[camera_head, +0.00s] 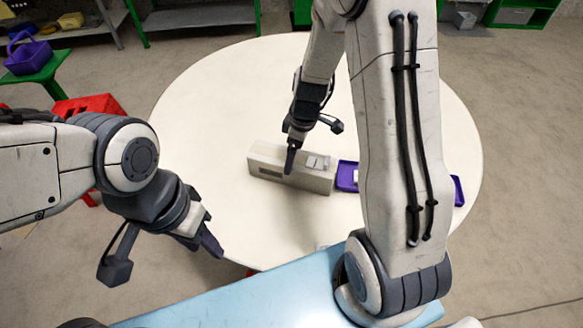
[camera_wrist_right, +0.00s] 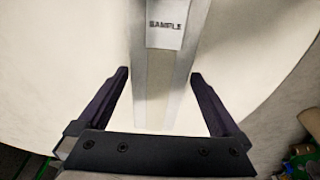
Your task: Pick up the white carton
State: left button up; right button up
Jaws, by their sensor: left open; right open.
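The white carton (camera_head: 262,170), a long off-white box, lies on the round table, with a small pale label on its top. My right gripper (camera_head: 291,160) is at the carton, pointing down at its middle. In the right wrist view, the open fingers of my right gripper (camera_wrist_right: 160,76) stand one on each side of the carton (camera_wrist_right: 152,100), with gaps between. The label there reads "SAMPLE". I cannot tell how far down the fingers reach. My left gripper (camera_head: 212,245) is over the table's near left edge, apart from the carton.
The round cream table (camera_head: 215,105) is mostly clear on the left and far side. A purple tray (camera_head: 347,176) stands right of the carton, partly hidden by my right arm. A red crate (camera_head: 92,105) and a green stool with a purple basket (camera_head: 28,55) stand off the table at left.

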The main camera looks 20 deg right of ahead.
jog(key=f, duration=0.5)
jog(key=shift+w+a+f, duration=0.15)
jog(key=shift+w+a, duration=0.2)
jog(key=c, duration=1.5)
grip_shut()
jog(key=shift+r, duration=0.2)
